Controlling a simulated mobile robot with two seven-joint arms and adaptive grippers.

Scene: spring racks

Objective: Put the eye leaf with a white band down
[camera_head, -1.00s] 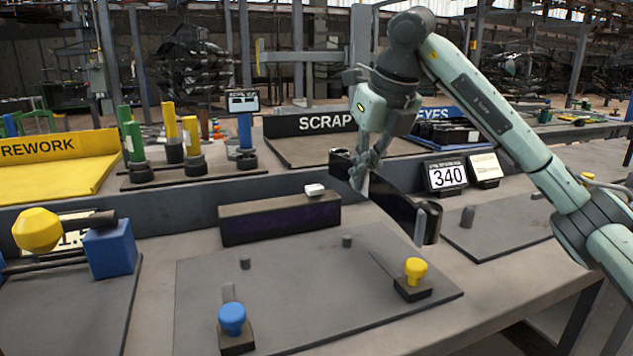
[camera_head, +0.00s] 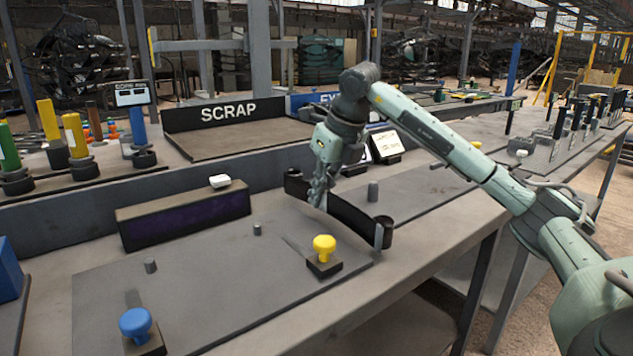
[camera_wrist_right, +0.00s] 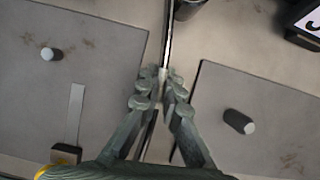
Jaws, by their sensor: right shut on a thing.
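A dark, gently curved eye leaf (camera_head: 352,217) has a rolled eye at each end. My right gripper (camera_head: 318,200) is shut on it near its far end. The leaf stands on edge and slants toward the bench's front edge, by the gap between two grey plates. I cannot tell whether it touches the bench. In the right wrist view the leaf (camera_wrist_right: 168,35) shows edge-on as a thin strip between the closed fingers (camera_wrist_right: 160,82). My left gripper is not in view.
A grey plate with a yellow knob (camera_head: 323,243) and a blue knob (camera_head: 135,323) lies left. Another plate with a grey peg (camera_head: 373,191) lies right. A dark box (camera_head: 185,215) stands behind the left plate. The SCRAP tray (camera_head: 235,140) is farther back.

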